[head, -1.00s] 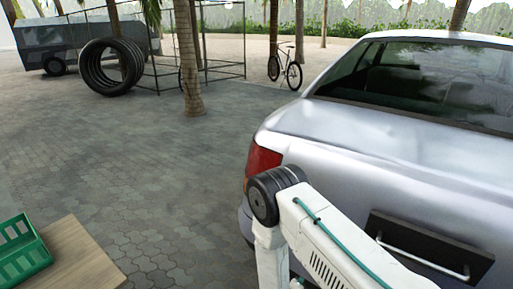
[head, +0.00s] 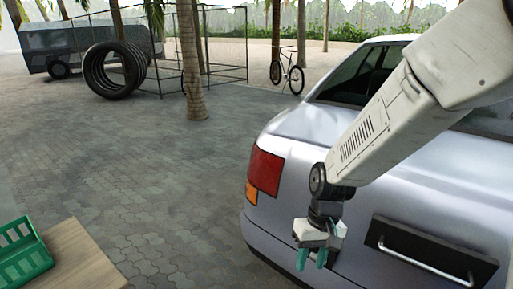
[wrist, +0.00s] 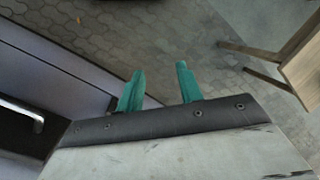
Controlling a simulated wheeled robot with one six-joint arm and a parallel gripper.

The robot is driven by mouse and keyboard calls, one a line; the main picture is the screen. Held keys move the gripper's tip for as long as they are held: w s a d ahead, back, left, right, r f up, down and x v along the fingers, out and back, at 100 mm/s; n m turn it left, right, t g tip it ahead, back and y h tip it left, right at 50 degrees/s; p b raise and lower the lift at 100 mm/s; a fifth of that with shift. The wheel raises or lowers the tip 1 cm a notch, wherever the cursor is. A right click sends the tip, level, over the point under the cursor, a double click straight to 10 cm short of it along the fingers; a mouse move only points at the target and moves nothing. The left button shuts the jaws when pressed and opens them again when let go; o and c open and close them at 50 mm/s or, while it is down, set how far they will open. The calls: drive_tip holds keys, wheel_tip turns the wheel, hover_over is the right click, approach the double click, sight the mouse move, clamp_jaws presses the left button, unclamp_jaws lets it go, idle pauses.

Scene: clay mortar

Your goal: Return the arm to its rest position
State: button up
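My arm reaches in from the upper right of the head view, in front of the silver car (head: 290,135). My gripper (head: 312,259) hangs at its lower end with the green fingers pointing down, in front of the car's rear near the tail light (head: 265,170). In the wrist view my gripper (wrist: 160,88) has its two green fingers apart, with only paving between them. It holds nothing. Whether the gripper touches the car cannot be told.
A dark panel with a bar handle (head: 425,258) is on the car's rear. A wooden table (head: 75,255) with a green crate (head: 22,255) stands at lower left; its legs show in the wrist view (wrist: 262,70). Paving (head: 160,180) between is clear. Tyres (head: 115,70) and a bicycle (head: 288,72) stand behind.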

drive_tip(key=s+d+r+m+t, duration=0.1)
drive_tip(key=s+d+r, duration=0.5)
drive_tip(key=s+r, duration=0.2)
drive_tip(key=s+d+r+m+t+h, duration=0.1)
drive_tip(key=s+d+r+t, duration=0.1)
drive_tip(key=s+d+r, duration=0.5)
wheel_tip(320, 180, up, 5)
drive_tip(key=shift+s+d+r+m+t+h, duration=0.2)
drive_tip(key=shift+s+m+t+h, duration=0.1)
drive_tip(key=shift+s, duration=0.45)
